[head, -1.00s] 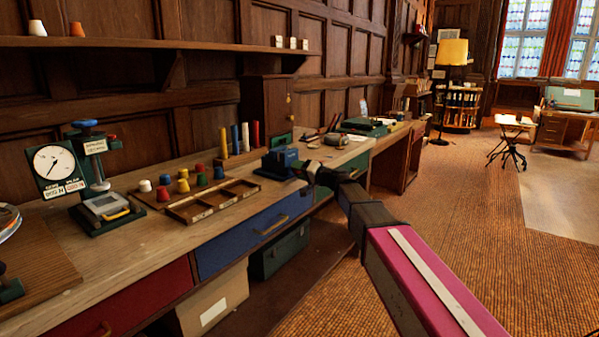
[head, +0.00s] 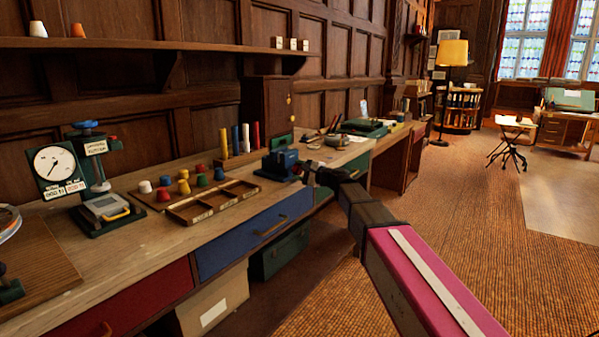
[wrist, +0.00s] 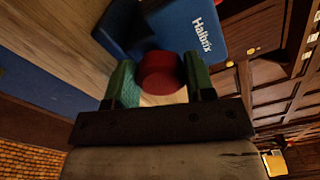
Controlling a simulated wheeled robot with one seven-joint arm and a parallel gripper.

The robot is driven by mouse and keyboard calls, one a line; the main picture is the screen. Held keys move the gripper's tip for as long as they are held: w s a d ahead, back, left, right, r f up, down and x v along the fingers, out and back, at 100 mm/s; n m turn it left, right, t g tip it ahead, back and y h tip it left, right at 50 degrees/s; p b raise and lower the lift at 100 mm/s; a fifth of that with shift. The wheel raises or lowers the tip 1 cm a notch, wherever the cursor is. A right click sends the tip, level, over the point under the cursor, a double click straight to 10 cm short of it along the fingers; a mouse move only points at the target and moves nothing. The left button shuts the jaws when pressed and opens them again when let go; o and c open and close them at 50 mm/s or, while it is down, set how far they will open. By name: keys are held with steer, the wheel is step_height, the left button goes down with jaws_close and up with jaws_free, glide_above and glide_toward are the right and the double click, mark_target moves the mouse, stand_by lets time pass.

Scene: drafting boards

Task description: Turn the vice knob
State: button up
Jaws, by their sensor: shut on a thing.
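The blue vice (head: 279,163) stands on the workbench near its front edge in the head view. The red round knob (wrist: 160,73) sits on the side of the vice that faces my gripper. My gripper (wrist: 160,80) has its two green fingers on either side of the knob and is shut on it. In the head view my gripper (head: 307,172) reaches the vice from the right, and the knob is hidden there.
A wooden compartment tray (head: 215,201) and several coloured pegs (head: 183,187) lie left of the vice. A dial gauge (head: 54,163) stands farther left. Upright coloured rods (head: 245,138) stand behind the vice. The floor (head: 430,220) right of the bench is open.

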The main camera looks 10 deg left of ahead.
steer(key=m, duration=0.6)
steer(key=shift+w, duration=0.1)
steer(key=m, duration=0.6)
steer(key=shift+d, duration=0.1)
stand_by(0.5)
steer(key=o, duration=0.9)
steer(key=shift+r, duration=0.1)
steer(key=v, duration=1)
steer(key=shift+d, duration=0.35)
